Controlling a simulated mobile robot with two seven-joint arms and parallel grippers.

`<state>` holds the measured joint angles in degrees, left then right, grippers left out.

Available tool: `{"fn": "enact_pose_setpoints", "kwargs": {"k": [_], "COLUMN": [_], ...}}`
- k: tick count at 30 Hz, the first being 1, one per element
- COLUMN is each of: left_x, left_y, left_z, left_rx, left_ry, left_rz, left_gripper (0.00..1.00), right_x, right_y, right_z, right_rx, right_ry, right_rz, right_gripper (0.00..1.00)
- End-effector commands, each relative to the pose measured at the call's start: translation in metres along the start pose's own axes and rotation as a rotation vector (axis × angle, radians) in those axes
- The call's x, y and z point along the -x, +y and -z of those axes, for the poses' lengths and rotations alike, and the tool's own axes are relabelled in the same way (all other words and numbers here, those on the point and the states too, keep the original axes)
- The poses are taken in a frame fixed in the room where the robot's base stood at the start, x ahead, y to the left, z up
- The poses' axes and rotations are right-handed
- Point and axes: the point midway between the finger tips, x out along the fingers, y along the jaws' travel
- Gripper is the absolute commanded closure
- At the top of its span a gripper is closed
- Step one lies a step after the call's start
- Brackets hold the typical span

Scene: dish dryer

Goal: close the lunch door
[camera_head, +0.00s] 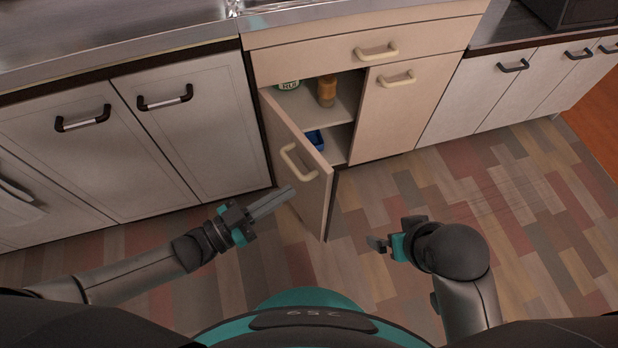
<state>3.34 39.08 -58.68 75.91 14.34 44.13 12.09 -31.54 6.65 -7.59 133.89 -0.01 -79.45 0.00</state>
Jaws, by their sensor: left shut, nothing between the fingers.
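The cabinet door (306,189) is beige with a cream curved handle (298,160). It is hinged on its left side and stands open towards me, part way out from the cabinet (345,112). My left gripper (286,193) is shut and empty. Its fingertips appear at the lower left of the door's front face, below the handle; I cannot tell whether they touch it. My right gripper (378,244) is to the right of the door, above the floor and apart from the door. Its fingers are seen at an angle that hides whether they are open.
Inside the cabinet are a brown jar (327,91), a green-and-white can (289,85) and a blue item (316,140). A shut beige door (404,115) and a drawer (365,48) adjoin the opening. White cabinets (135,140) stand left. The patterned floor (520,220) is clear at right.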

Motion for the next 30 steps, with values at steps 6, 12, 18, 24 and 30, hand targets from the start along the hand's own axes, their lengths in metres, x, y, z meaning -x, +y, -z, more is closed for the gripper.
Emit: {"fn": "enact_pose_setpoints", "kwargs": {"k": [6, 12, 18, 24, 30], "left_x": [-0.048, -0.061, -0.067, -0.068, -0.068], "left_y": [0.000, 0.000, 0.000, 0.000, 0.000], "left_z": [-0.001, -0.001, 0.000, 0.000, 0.000], "left_rx": [0.000, 0.000, 0.000, 0.000, 0.001], "left_ry": [0.006, 0.000, 0.000, 0.000, 0.000], "left_rz": [-0.001, 0.000, 0.000, 0.000, 0.002], "left_gripper": [1.00, 1.00, 1.00, 1.00, 1.00], "right_x": [0.019, 0.013, 0.010, 0.010, 0.010], "right_y": [-0.002, -0.010, -0.014, -0.014, -0.014], "right_z": [0.008, 0.019, 0.025, 0.026, 0.026], "right_rx": [0.002, 0.011, 0.014, 0.014, 0.014], "right_ry": [0.058, 0.136, 0.176, 0.181, 0.180], "right_rz": [0.003, 0.025, 0.035, 0.036, 0.036], "right_gripper": [0.00, 0.00, 0.00, 0.00, 0.00]}}
